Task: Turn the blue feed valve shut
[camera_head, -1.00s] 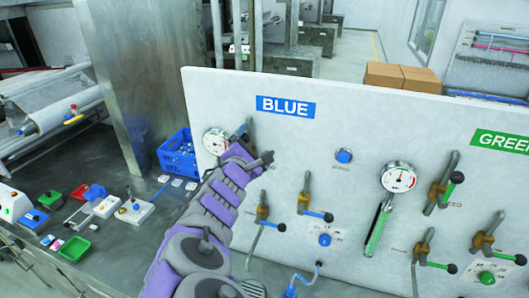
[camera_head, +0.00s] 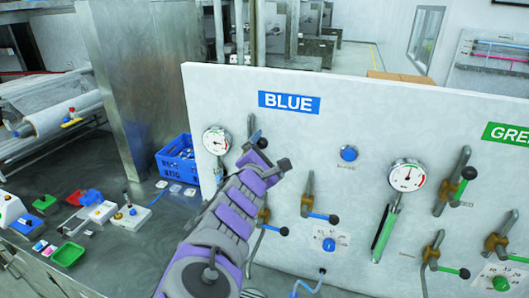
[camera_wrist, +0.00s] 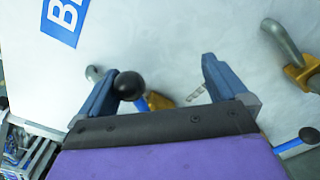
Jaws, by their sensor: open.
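Under the BLUE sign on the white panel, a valve lever's black knob (camera_head: 262,143) shows just above my arm. In the wrist view, a black ball knob (camera_wrist: 130,85) on a blue lever (camera_wrist: 159,101) lies between the fingers, close to the left one. My gripper (camera_wrist: 160,75) is open; contact with the knob cannot be told. In the head view my arm hides the gripper's fingers and most of this valve. Two other blue-handled valves show: one lower (camera_head: 265,212), partly behind my arm, and one to the right (camera_head: 308,194). The feed label is not readable.
A gauge (camera_head: 216,140) is left of my arm; a blue button (camera_head: 348,153) and another gauge (camera_head: 406,175) are to the right. Green-handled valves (camera_head: 459,182) stand further right. A blue crate (camera_head: 178,160) and small items sit on the left bench.

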